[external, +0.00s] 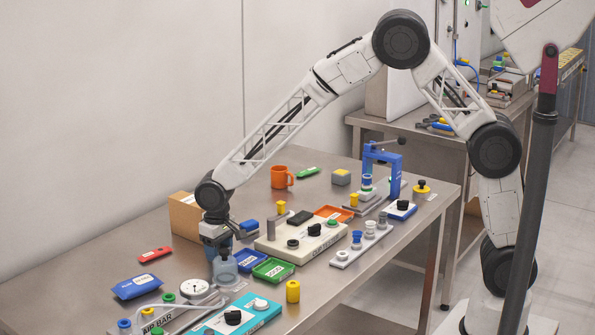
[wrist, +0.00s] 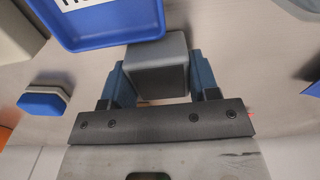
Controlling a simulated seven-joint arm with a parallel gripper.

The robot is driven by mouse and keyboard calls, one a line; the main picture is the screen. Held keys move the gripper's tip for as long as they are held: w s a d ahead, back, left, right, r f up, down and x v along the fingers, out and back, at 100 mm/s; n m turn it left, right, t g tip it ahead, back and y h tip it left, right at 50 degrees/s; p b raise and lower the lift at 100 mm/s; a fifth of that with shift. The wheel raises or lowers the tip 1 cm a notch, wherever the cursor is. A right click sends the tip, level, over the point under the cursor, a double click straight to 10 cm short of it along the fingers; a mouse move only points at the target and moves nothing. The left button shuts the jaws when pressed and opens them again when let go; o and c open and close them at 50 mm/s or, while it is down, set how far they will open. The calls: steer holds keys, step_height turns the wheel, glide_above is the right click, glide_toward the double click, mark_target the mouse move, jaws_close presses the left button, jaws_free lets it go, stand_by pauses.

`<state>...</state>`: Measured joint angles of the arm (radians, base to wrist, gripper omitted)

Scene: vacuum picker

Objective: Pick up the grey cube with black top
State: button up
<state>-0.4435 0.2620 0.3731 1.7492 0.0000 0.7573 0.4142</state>
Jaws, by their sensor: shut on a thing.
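A grey cube (wrist: 157,52) with a darker face (wrist: 161,83) toward the palm sits between my gripper's two blue fingers in the wrist view. My gripper (wrist: 158,78) is shut on it. In the external view my gripper (external: 221,245) points down over the left part of the steel table, and the cube cannot be made out there. I cannot tell whether the cube touches the table. Another grey cube, with a yellow top (external: 341,177), stands farther back on the table.
A translucent cup-like thing (external: 224,270) is just below my gripper in the external view. A blue tray (external: 251,260) and a green tray (external: 273,270) lie to the right. A round gauge (external: 195,288) and a blue packet (external: 137,286) are in front and left. A cardboard box (external: 184,216) stands behind.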

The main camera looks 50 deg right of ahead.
mark_target(218, 248)
steer(key=shift+r, duration=0.2)
steer(key=shift+r, duration=0.6)
step_height(218, 248, up, 2)
steer(key=shift+r, duration=0.15)
steer(key=s+d, duration=0.2)
steer(key=s, duration=0.2)
steer(key=s+d, duration=0.2)
steer(key=s, duration=0.3)
steer(key=s+d+r, duration=0.1)
steer(key=s+d, duration=0.1)
steer(key=s, duration=0.3)
steer(key=shift+s+d, duration=0.25)
steer(key=shift+d, duration=0.1)
steer(key=shift+r, duration=0.15)
